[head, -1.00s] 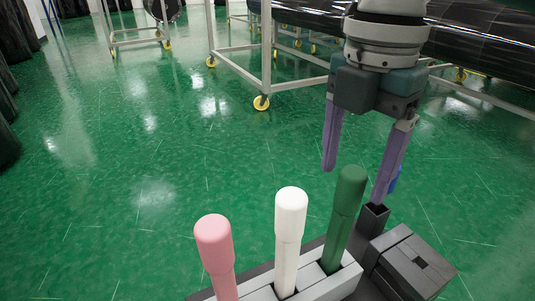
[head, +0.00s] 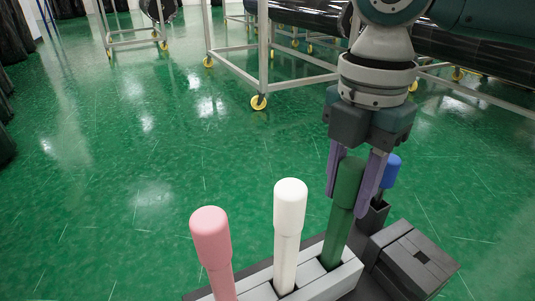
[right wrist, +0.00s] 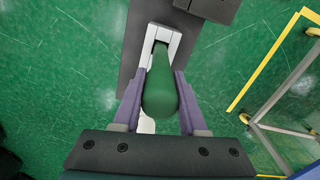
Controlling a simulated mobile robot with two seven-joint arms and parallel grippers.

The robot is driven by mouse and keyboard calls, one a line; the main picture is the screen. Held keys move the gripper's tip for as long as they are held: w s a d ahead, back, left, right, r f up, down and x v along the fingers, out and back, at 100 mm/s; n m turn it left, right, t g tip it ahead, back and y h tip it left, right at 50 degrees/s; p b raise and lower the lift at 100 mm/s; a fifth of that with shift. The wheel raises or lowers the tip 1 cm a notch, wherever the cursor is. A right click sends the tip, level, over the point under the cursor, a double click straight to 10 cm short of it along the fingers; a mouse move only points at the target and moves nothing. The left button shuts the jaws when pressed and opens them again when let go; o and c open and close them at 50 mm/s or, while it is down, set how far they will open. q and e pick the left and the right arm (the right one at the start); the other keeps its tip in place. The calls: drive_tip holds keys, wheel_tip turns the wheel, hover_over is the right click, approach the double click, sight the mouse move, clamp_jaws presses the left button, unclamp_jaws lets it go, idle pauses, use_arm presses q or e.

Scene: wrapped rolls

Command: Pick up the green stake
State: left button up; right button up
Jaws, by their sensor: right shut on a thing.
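The green stake (head: 341,213) stands upright in the right slot of a light grey holder (head: 335,284). My right gripper (head: 352,200) is around its thick upper part, one purple finger on each side, shut on it. In the right wrist view the green stake (right wrist: 160,88) lies between the two fingers (right wrist: 160,100), its lower end in the holder's slot (right wrist: 160,38). A white stake (head: 289,230) and a pink stake (head: 214,250) stand to its left in the same holder. My left gripper is not in view.
A blue-topped stake (head: 389,172) stands in a dark socket (head: 374,216) just behind the right finger. A dark grey box (head: 413,262) is at the right. Wheeled metal racks (head: 262,60) with black wrapped rolls stand farther back. The green floor at left is open.

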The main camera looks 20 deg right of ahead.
clamp_jaws()
idle(0.8)
